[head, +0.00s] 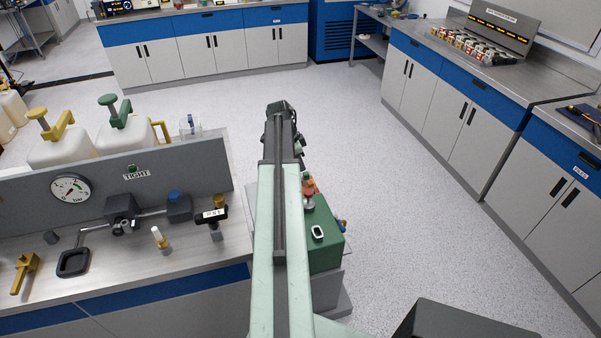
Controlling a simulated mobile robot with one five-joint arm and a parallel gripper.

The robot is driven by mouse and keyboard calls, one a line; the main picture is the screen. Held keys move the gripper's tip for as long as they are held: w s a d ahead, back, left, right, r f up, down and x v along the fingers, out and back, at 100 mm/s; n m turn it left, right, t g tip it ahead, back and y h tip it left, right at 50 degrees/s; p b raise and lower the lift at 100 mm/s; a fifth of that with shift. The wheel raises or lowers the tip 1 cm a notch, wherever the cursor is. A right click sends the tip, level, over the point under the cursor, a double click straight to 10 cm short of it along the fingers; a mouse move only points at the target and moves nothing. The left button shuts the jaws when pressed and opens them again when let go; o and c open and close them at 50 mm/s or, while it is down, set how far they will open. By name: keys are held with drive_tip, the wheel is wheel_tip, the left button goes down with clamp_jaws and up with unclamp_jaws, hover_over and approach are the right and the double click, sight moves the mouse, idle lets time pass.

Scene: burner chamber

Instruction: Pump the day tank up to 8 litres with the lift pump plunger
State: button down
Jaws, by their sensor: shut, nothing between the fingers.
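My arm reaches forward up the middle of the head view. My gripper (281,108) is at its far dark end, seen from behind and shut with nothing in it. It is over the open floor, apart from the bench. Two white containers with coloured handles on top stand behind the grey panel at left: one yellow-handled (62,151), one green-handled (126,132). A small clear vessel (190,126) is beside them. No lettering marks any of these as the day tank or lift pump plunger, so I cannot tell which they are. No litre reading is legible.
The left bench carries a grey panel (100,185) with a round gauge (71,188), a "TIGHT" label (137,173), fittings and a black labelled handle (211,215). A green unit (322,236) is right of my arm, partly hidden. Open floor (350,130) lies beyond, bounded by cabinets.

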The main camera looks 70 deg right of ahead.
sight(305, 193)
drive_tip(key=b+x, duration=1)
drive_tip(key=x, duration=0.1)
drive_tip(key=shift+w+a+f, duration=0.15)
drive_tip(key=shift+w+f, duration=0.05)
drive_tip(key=shift+f, duration=0.1)
drive_tip(key=shift+f+b, duration=0.4)
drive_tip(key=shift+b, duration=0.1)
wheel_tip(305, 193, down, 5)
drive_tip(key=b, duration=0.5)
drive_tip(key=shift+a, duration=0.15)
drive_tip(key=shift+r, duration=0.2)
wheel_tip(305, 193, up, 6)
drive_tip(key=p, duration=0.6)
drive_tip(key=shift+f, duration=0.15)
drive_tip(key=p+v, duration=0.8)
drive_tip(key=shift+w, duration=0.25)
